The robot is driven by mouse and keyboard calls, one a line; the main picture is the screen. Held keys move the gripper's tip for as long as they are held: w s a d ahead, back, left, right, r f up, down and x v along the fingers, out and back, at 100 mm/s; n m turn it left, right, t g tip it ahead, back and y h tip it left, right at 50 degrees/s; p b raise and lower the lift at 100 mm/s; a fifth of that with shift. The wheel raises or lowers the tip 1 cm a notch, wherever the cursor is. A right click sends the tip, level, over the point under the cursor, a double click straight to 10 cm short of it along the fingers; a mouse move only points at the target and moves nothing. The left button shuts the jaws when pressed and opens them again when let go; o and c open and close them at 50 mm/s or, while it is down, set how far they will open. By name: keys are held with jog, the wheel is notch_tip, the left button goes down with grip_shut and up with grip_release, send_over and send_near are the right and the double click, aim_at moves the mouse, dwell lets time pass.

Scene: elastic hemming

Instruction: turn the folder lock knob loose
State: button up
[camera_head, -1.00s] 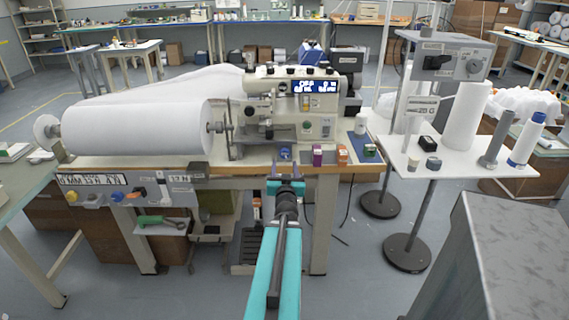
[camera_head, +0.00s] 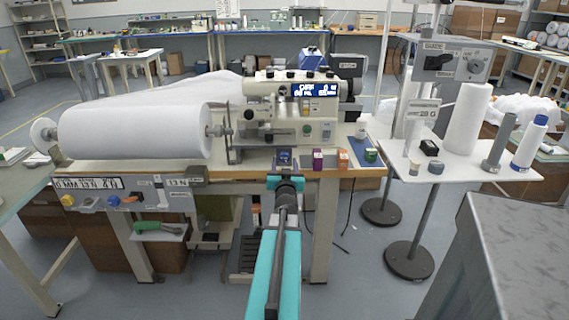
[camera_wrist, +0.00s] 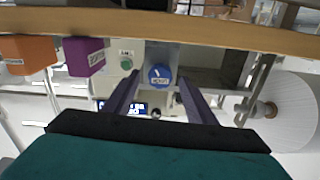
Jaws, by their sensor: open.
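A round blue knob (camera_wrist: 160,76) with a white mark on its face shows in the wrist view, in which the scene appears upside down. It looks like the folder lock knob, but I cannot read its label. My gripper (camera_wrist: 158,84) is open, its two dark fingers spread on either side of the knob in the picture, apart from it. In the head view, my gripper (camera_head: 285,172) is at the table's front edge, below the blue knob (camera_head: 284,157) at the foot of the cream sewing machine (camera_head: 290,118). The fingers partly blend with the knob there.
A purple block (camera_head: 318,159) and an orange block (camera_head: 345,158) stand right of the knob. The wooden table edge (camera_head: 230,175) runs close to my gripper. A large white roll (camera_head: 135,132) lies left. A white side table (camera_head: 460,170) stands right.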

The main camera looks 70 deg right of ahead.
jog(key=shift+x, duration=0.85)
jog(key=c, duration=1)
jog(key=shift+c, duration=0.2)
